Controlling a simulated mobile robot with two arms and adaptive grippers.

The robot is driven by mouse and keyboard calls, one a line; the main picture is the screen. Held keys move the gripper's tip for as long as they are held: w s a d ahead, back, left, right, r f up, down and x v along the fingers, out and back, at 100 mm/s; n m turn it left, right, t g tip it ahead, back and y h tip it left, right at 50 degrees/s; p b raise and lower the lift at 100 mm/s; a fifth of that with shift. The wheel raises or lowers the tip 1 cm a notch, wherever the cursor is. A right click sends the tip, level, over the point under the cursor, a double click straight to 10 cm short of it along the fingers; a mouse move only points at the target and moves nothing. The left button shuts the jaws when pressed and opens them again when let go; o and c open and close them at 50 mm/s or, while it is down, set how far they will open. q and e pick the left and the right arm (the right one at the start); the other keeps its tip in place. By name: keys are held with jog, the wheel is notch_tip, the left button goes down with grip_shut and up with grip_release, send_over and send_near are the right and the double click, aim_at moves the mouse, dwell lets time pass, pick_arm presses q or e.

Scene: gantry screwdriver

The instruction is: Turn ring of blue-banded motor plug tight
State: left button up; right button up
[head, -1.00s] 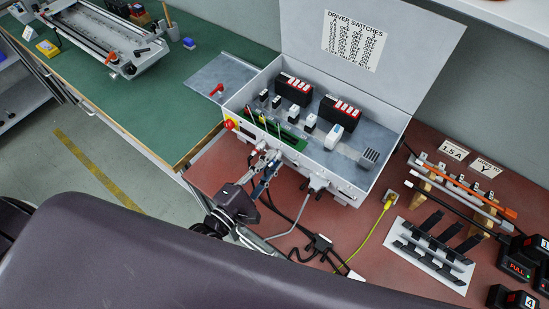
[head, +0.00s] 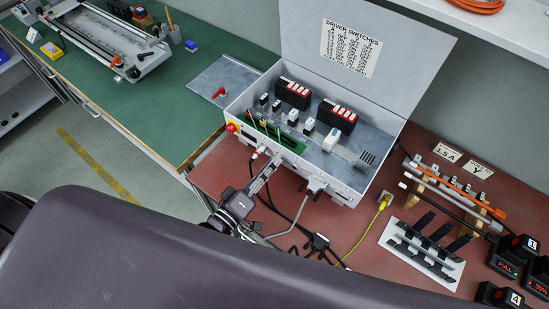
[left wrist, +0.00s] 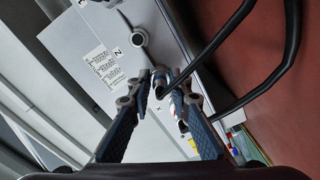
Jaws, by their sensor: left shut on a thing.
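The grey control box (head: 345,190) stands open on the red bench, with plugs along its front face. My left gripper (head: 274,163) reaches up to that face from below. In the left wrist view my left gripper (left wrist: 168,82) has a finger on either side of a plug. The blue-banded motor plug (left wrist: 176,101) shows there with a blue and a light band, and a black cable leaves it. The gripper is shut on this plug; the fingers partly hide its ring and socket. In the head view the plug is hidden by the gripper. My right gripper is out of view.
Another plug (head: 260,151) with a pale end sits left of the gripper. A grey connector (head: 316,185) with a cable is on its right. Black cables hang below. A yellow cable (head: 367,230) and a white rack (head: 423,255) lie to the right.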

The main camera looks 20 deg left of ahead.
pick_arm(q)
jog(key=m, duration=0.4)
jog(key=shift+m+p, duration=0.75)
jog(key=shift+m, duration=0.75)
jog(key=m, duration=0.5)
jog(key=shift+m+p, duration=0.3)
jog(key=shift+m, duration=0.1)
jog(key=o, duration=0.8)
jog(key=shift+c, duration=0.2)
jog(key=shift+p+v, duration=0.55)
jog(key=shift+v, duration=2.4)
